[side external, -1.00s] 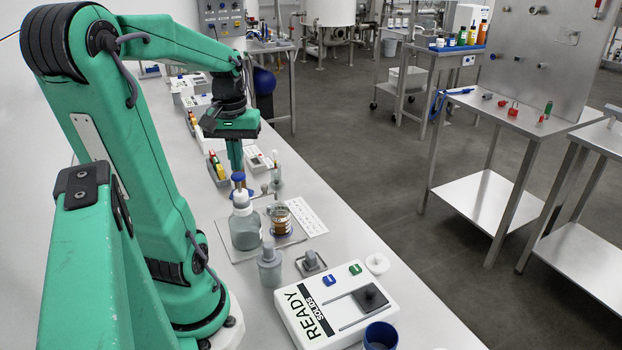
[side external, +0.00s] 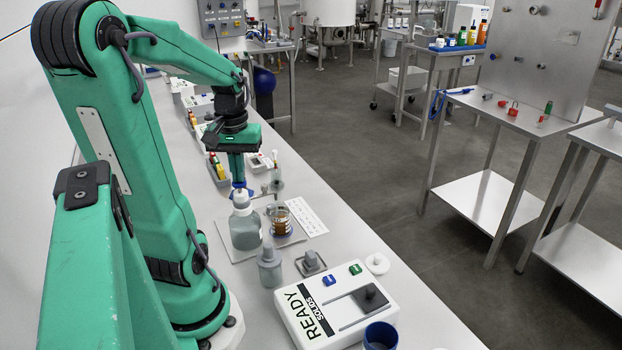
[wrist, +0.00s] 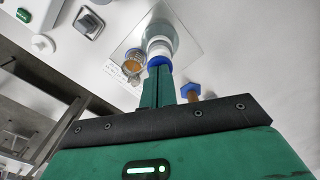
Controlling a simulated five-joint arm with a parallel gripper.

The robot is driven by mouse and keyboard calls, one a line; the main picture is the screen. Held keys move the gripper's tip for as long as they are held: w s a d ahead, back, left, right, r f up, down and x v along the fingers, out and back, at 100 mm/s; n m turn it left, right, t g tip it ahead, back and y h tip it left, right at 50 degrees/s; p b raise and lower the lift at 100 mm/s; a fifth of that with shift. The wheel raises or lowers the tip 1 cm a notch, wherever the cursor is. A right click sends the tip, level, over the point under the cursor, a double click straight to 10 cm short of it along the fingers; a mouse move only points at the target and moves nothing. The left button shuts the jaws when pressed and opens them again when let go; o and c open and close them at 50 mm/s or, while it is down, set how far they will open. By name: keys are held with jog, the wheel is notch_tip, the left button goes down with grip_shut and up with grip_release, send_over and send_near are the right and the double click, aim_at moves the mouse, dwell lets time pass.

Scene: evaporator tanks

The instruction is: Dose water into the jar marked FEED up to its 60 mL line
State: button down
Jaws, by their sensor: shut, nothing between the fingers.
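A dispenser bottle (side external: 245,235) with grey-blue contents, a white collar and a blue pump head (side external: 239,184) stands upright on a thin plate. My gripper (side external: 238,178) is shut and empty, pointing straight down, its tips at the top of the blue head. In the wrist view my gripper (wrist: 160,72) also meets the blue head, with the bottle (wrist: 160,28) beyond it. A small clear jar (side external: 280,220) with an amber-brown patch stands right beside the bottle; it also shows in the wrist view (wrist: 133,60). Its markings and water level are too small to read.
A grey squeeze bottle (side external: 270,266) and a grey block (side external: 311,262) stand nearer the camera. A white READY SOLIDS device (side external: 335,305) and a blue cup (side external: 380,337) are in front. A printed card (side external: 308,217) lies right of the jar. A thin upright item (side external: 276,175) stands behind.

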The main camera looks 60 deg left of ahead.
jog(key=shift+f, duration=0.65)
jog(key=shift+r, duration=2.35)
jog(key=shift+f, duration=0.3)
jog(key=shift+f, duration=2)
jog(key=shift+r, duration=2.3)
jog(key=shift+r, duration=2.5)
